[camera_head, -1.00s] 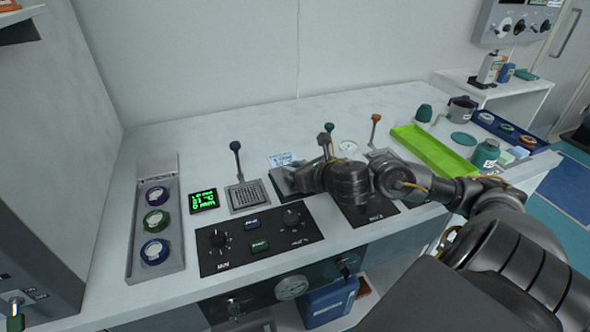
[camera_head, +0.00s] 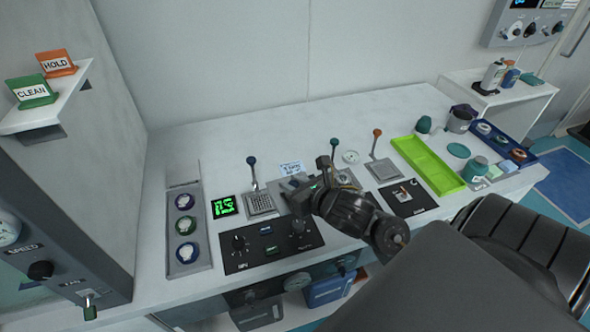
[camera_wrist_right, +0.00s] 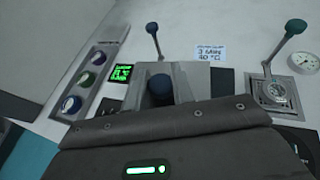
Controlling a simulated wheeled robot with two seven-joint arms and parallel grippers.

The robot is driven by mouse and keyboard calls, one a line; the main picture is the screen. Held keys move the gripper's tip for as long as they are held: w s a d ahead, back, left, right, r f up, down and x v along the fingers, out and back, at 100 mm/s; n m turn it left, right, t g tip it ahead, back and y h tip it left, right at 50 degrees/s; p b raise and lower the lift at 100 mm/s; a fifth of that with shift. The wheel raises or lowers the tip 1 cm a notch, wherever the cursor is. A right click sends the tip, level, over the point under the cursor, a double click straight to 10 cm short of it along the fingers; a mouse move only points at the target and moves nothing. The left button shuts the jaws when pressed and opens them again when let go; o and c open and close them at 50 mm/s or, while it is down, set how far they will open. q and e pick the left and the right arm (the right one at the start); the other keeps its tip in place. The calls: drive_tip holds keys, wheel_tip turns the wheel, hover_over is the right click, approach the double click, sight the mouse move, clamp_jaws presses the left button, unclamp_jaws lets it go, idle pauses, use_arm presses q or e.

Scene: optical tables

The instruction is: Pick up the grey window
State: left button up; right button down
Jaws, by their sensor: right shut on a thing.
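I cannot make out a grey window for certain in either view. My right gripper (camera_head: 311,190) is low over the middle of the bench, beside a grey plate behind the black control panel. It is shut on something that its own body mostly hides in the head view. In the right wrist view, a dark blue rounded piece (camera_wrist_right: 159,88) shows in front of grey flat parts (camera_wrist_right: 190,82), beyond the wrist housing. I cannot tell whether these parts belong to the held thing. My left gripper is out of view.
A grey rack (camera_head: 188,266) with round pieces stands at the left. A blue-knobbed lever (camera_head: 252,162), a teal-knobbed lever (camera_head: 334,143) and an orange-knobbed lever (camera_head: 377,133) stand close by. A green tray (camera_head: 428,165) and a blue tray (camera_head: 515,140) are at the right.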

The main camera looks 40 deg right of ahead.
drive_tip(key=shift+s+a+r+p, duration=0.5)
drive_tip(key=shift+a+r+p, duration=0.05)
drive_tip(key=shift+p, duration=0.2)
drive_tip(key=shift+s+a+r+p, duration=0.2)
drive_tip(key=shift+s+a+p, duration=0.3)
drive_tip(key=shift+a+p, duration=0.25)
